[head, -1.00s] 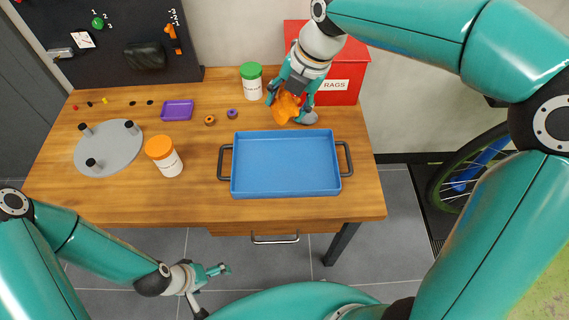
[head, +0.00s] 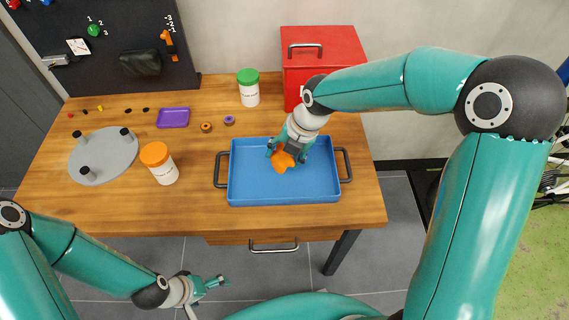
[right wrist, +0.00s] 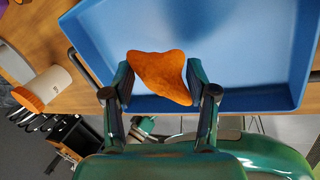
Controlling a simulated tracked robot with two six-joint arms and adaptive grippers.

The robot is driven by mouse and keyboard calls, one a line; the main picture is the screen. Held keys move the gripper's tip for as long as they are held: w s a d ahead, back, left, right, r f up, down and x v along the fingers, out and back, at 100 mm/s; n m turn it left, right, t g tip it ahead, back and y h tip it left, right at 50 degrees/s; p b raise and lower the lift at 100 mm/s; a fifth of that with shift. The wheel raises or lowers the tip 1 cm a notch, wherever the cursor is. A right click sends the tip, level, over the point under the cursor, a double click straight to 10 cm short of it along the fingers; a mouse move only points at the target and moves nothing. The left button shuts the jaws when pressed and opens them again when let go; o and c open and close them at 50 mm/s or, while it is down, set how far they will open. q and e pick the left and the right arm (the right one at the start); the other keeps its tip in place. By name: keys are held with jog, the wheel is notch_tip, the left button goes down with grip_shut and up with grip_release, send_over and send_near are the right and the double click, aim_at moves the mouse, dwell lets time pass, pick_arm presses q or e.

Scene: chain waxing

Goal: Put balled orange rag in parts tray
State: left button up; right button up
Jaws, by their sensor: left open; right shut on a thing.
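The balled orange rag (head: 283,161) is held in my right gripper (head: 288,151) above the blue parts tray (head: 320,190). In the right wrist view the rag (right wrist: 160,77) sits between the two fingers of the right gripper (right wrist: 160,85), with the blue tray (right wrist: 270,101) behind it. How far the rag is above the tray floor I cannot tell exactly. My left gripper (head: 212,285) is open and empty, low in front of the table.
A red bin (head: 345,50) stands behind the tray. A green-lidded jar (head: 249,93), an orange-lidded jar (head: 163,170), a purple dish (head: 173,117) and a grey round plate (head: 105,155) with pegs are on the table (head: 200,217). The tray interior looks empty.

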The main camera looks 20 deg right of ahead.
aim_at(284, 164)
notch_tip(284, 164, down, 4)
dwell(0.4)
jog(key=o, duration=1.1)
jog(key=shift+r, duration=0.15)
jog(key=v, duration=1.2)
jog(key=shift+p, duration=0.35)
